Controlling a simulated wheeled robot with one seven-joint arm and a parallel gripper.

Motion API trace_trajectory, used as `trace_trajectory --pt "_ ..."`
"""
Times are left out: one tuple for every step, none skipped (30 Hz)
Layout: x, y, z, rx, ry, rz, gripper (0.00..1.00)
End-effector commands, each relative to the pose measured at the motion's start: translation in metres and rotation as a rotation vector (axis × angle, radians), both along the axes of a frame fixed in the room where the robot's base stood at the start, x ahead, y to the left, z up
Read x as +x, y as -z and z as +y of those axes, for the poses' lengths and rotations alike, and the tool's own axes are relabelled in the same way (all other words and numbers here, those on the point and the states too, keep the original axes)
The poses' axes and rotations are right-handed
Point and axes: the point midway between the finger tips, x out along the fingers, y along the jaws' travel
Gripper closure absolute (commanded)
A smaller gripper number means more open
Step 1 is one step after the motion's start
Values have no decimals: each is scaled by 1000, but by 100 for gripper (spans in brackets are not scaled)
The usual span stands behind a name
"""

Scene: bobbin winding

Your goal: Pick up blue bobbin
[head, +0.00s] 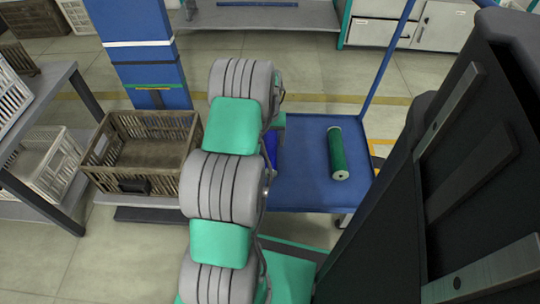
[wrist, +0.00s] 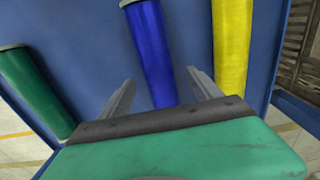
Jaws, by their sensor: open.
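The blue bobbin (wrist: 151,55) lies on the blue cart top in the wrist view, with its near end between and beyond my fingers. My gripper (wrist: 160,84) is open, with one finger on each side of the blue bobbin's line. I cannot tell how high the fingers are above it. In the head view only a sliver of the blue bobbin (head: 270,146) shows beside my arm, which hides the rest and the gripper.
A green bobbin (head: 338,154) lies on the right of the blue cart (head: 304,190). A yellow bobbin (wrist: 232,45) lies right of the blue one in the wrist view. A brown slatted crate (head: 140,155) stands left of my arm. A blue post (head: 385,55) rises at the cart's corner.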

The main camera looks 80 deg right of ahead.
Motion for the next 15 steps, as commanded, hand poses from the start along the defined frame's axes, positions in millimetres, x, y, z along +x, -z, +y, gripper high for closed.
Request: trace_trajectory --pt "0 9 0 1 0 0 27" --pt "-1 12 0 1 0 0 27" --pt "-1 18 1 1 0 0 27" --pt "-2 23 1 2 0 0 27" --pt "-2 29 1 2 0 0 27" --pt "-3 38 1 2 0 0 27" --pt "-3 44 1 2 0 0 27" --pt "-3 48 1 2 -1 0 27" --pt "-3 53 1 1 -1 0 27" --pt "-3 55 0 0 -1 0 27" --pt "-3 56 0 -1 -1 0 27" --pt "-3 55 0 -1 -1 0 27" --pt "-3 54 0 -2 -1 0 27" --pt "-3 54 0 -2 -1 0 27" --pt "-3 54 0 -1 -1 0 27"
